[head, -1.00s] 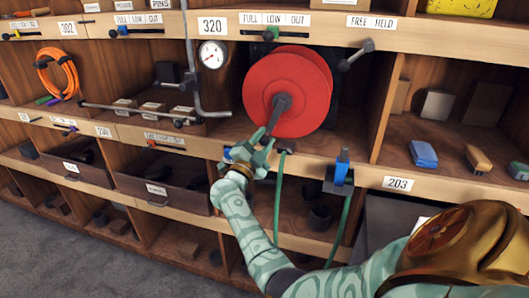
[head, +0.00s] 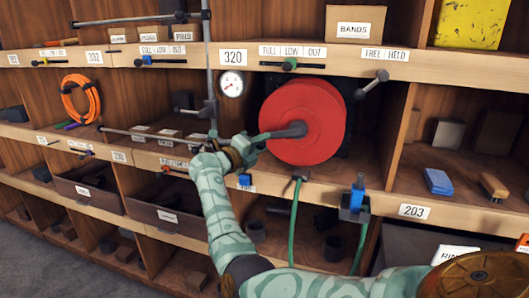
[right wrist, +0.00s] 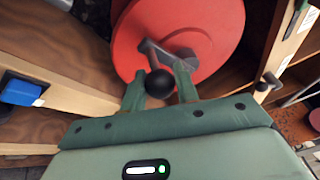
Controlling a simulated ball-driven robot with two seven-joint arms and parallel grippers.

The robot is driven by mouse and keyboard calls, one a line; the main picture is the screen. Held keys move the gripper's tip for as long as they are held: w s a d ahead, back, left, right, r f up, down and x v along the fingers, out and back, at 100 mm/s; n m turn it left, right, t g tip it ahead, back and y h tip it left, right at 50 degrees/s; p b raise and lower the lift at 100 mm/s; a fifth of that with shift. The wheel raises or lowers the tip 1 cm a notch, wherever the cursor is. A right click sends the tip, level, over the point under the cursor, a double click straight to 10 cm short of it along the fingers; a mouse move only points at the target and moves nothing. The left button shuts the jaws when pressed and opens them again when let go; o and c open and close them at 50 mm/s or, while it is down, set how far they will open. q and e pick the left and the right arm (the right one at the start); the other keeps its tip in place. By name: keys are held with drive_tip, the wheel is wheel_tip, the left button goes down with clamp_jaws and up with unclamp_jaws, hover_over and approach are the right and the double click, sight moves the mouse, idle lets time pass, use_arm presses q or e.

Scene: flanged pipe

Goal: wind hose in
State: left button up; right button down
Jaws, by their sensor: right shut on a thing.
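The red hose reel (head: 305,115) stands in the bay under the label 320. Its grey crank (head: 285,132) points left from the hub. My right gripper (head: 258,141) is at the crank's outer end. In the right wrist view, the crank's black ball knob (right wrist: 159,84) sits between the two green fingers of my right gripper (right wrist: 160,88), which is shut on it. The green hose (head: 294,222) hangs below the shelf edge from a dark guide (head: 298,176). A green length also hangs under the blue nozzle (head: 357,192) in its holder. My left gripper is out of view.
A gauge (head: 231,84) and upright pipe (head: 208,70) stand left of the reel. Shelf edges and a divider (head: 395,120) bound the bay.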

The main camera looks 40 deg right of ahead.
wheel_tip(320, 180, up, 2)
drive_tip(key=shift+w+a+r+m+y+p, duration=0.15)
drive_tip(key=shift+m+y+p, duration=0.1)
drive_tip(key=shift+m, duration=0.35)
drive_tip(key=shift+d+r+m+y+p, duration=0.1)
drive_tip(key=shift+m+y+p, duration=0.15)
drive_tip(key=shift+m, duration=0.35)
drive_tip(key=shift+r+m+y+p, duration=0.5)
drive_tip(key=shift+r+m+p, duration=0.1)
drive_tip(key=shift+r+m, duration=0.45)
drive_tip(key=c, duration=1.1)
unclamp_jaws()
drive_tip(key=shift+a, duration=0.1)
drive_tip(key=s+a+r, duration=0.1)
drive_tip(key=a+r, duration=0.1)
drive_tip(key=a, duration=1.3)
drive_tip(key=shift+s+a+r+p, duration=0.2)
drive_tip(key=shift+s+a+p, duration=0.1)
drive_tip(key=shift+s+a, duration=0.1)
drive_tip(key=shift+o, duration=0.2)
